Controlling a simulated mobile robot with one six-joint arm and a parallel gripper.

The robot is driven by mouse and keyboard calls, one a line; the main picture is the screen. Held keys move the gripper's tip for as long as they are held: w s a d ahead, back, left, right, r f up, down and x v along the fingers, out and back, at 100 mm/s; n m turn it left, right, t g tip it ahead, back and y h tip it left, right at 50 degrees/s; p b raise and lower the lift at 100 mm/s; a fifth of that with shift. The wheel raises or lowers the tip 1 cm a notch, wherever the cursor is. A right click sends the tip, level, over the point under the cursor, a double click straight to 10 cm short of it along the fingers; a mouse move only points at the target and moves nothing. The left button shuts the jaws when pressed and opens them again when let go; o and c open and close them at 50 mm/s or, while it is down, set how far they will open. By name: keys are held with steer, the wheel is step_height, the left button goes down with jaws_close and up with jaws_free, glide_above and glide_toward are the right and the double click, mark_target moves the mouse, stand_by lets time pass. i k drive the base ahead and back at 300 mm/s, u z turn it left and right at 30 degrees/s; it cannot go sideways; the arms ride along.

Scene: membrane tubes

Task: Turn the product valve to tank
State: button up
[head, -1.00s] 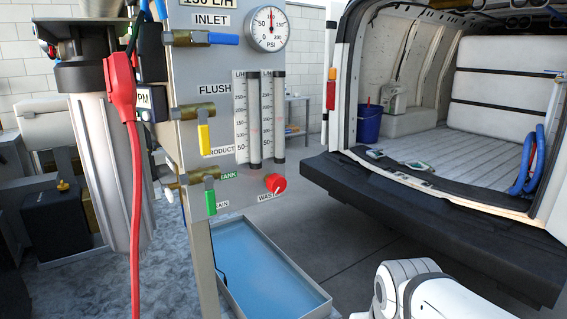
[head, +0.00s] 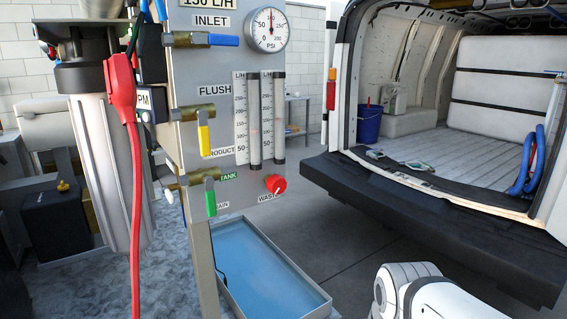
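The product valve (head: 197,179) is a brass valve low on the grey panel, below the PRODUCT label (head: 221,151). Its green handle (head: 211,203) points down, beside the partly hidden drain label (head: 219,207). The green TANK label (head: 229,176) is just right of the valve, above the handle. A white arm link of mine shows at the bottom right, well apart from the valve. My gripper is not in view.
Above are a yellow-handled flush valve (head: 204,139) and a blue-handled inlet valve (head: 222,40). A red waste knob (head: 275,184) is to the right. A blue tray (head: 262,268) lies below the panel. A filter housing (head: 106,160) with a red cable stands left. An open van (head: 430,205) is at right.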

mark_target(208, 182)
steer(key=z, duration=0.7)
steer(key=k, duration=1.25)
steer(key=u, duration=1.25)
steer(key=i, duration=1)
steer(key=u, duration=0.05)
